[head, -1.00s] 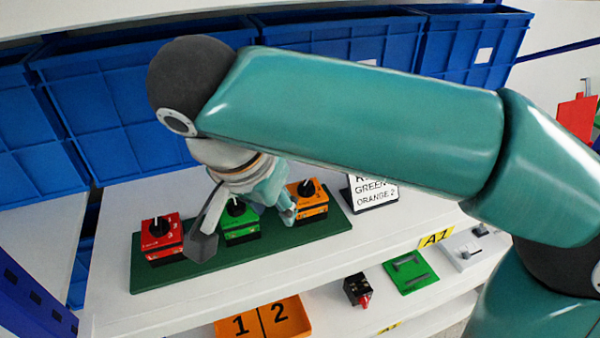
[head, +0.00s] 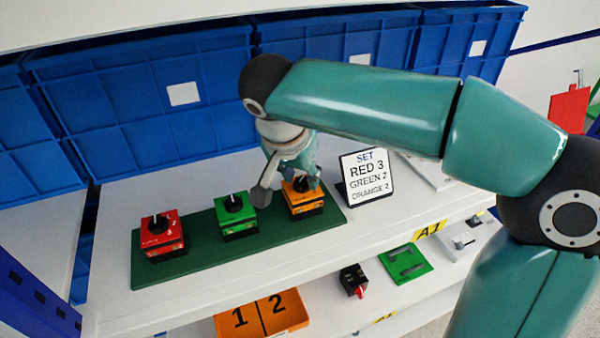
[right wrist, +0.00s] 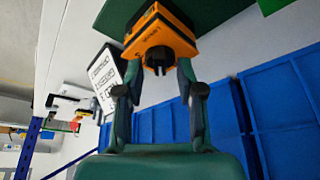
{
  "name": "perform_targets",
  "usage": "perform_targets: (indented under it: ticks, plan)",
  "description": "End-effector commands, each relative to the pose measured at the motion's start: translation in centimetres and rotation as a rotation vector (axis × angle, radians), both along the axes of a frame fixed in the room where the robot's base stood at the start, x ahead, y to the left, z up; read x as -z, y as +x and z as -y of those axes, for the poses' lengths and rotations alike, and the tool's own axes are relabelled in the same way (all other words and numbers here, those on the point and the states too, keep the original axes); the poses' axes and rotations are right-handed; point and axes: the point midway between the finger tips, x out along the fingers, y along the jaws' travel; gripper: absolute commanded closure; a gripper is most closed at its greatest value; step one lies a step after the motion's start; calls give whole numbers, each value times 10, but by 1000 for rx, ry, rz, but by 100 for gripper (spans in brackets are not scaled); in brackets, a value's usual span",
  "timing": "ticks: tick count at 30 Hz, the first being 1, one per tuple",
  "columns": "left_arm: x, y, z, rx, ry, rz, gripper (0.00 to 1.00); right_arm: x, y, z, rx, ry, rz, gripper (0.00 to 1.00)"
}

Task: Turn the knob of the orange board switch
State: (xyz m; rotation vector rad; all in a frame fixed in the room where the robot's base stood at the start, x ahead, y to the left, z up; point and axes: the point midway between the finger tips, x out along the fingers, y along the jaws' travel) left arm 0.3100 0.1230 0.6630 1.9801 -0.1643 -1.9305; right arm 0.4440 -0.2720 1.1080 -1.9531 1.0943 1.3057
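The orange switch (head: 306,204) is a small box with a black knob on top, at the right end of the green board (head: 185,283). My right gripper (head: 289,186) is over it, pointing down, and partly hides the knob. In the right wrist view the orange switch (right wrist: 160,32) and its black knob (right wrist: 158,60) lie between the tips of my right gripper (right wrist: 158,72). The fingers are apart, with a gap on each side of the knob; I cannot tell exactly how deep they reach. My left gripper is in no view.
A green switch (head: 236,217) and a red switch (head: 161,238) stand on the same board. A sign (head: 366,178) reading RED 3, GREEN 2, ORANGE 2 stands just right. Blue bins (head: 150,100) line the back. An orange tray (head: 262,317) is on the shelf below.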

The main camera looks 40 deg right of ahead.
Motion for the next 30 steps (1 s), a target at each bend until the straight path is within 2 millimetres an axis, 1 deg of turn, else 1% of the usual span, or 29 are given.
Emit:
perform_targets:
  ticks: [5, 8, 9, 12, 23, 30]
  plan:
    - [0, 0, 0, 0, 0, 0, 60, 0, 0, -1, -1, 0, 0, 62]
    - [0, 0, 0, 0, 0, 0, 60, 0, 0, -1, -2, 0, 0, 78]
    - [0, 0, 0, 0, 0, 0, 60, 0, 0, -1, -2, 0, 0, 84]
    - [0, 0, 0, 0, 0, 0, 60, 0, 0, -1, -2, 0, 0, 100]
    - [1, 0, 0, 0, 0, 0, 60, 0, 0, -1, -18, 1, 1, 100]
    - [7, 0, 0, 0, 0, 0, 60, 1, 0, 0, -108, 2, 3, 100]
